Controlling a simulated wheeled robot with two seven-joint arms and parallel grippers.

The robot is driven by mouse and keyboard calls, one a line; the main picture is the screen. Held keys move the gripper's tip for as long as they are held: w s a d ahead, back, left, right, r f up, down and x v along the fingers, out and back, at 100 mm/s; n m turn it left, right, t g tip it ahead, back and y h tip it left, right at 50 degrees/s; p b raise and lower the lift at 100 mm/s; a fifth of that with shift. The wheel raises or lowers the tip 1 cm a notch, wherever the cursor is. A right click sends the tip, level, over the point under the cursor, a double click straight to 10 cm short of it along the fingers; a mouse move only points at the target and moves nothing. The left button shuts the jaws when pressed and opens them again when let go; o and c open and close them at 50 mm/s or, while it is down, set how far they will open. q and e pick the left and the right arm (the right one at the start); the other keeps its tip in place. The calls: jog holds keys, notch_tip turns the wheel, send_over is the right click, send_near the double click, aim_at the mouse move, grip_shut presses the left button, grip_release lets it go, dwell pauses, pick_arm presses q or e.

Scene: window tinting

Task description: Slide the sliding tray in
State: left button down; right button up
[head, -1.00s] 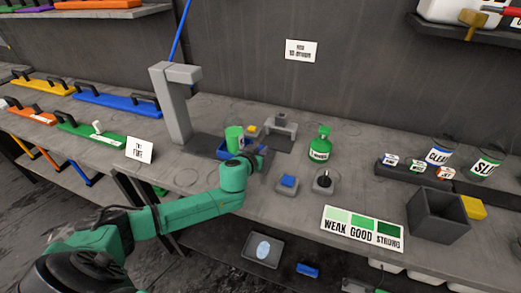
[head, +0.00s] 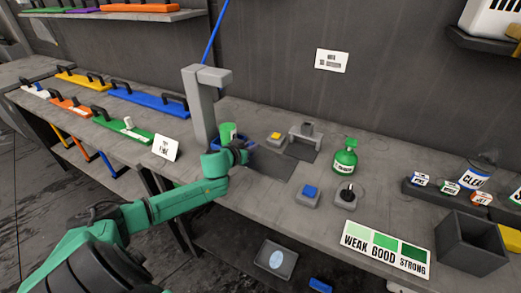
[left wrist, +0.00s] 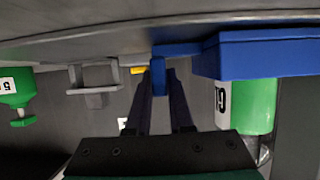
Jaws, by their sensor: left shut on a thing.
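The blue sliding tray (head: 249,143) sits low at the foot of the grey dispenser post (head: 204,110), with a green cup (head: 228,131) on it. My left gripper (left wrist: 160,88) is shut on the tray's blue handle (left wrist: 160,52). In the left wrist view the tray body (left wrist: 265,55) is to the right of the fingers, and the cup (left wrist: 255,105) shows beside it with a white label. In the head view my green wrist hides much of the tray and the handle. My right gripper is not in view.
A dark flat plate (head: 268,165) lies bare to the tray's right. Beyond it are a yellow button (head: 275,138), a grey stand (head: 306,133), a green bottle (head: 345,160), a blue button (head: 308,194) and a knob (head: 346,193). A white card (head: 166,147) stands left of the post.

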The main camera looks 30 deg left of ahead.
pick_arm(q)
jog(key=shift+a+r, duration=0.1)
jog(key=shift+a, duration=0.1)
jog(key=c, duration=0.8)
grip_release()
jog(key=shift+c, duration=0.2)
jog(key=shift+o, duration=0.2)
jog(key=shift+a, duration=0.15)
jog(key=shift+s, duration=0.5)
jog(key=p+v, duration=0.2)
jog(key=v, duration=1.1)
jog(key=shift+s+r+p, duration=0.25)
jog(key=shift+p, duration=0.05)
jog(key=shift+f, duration=0.1)
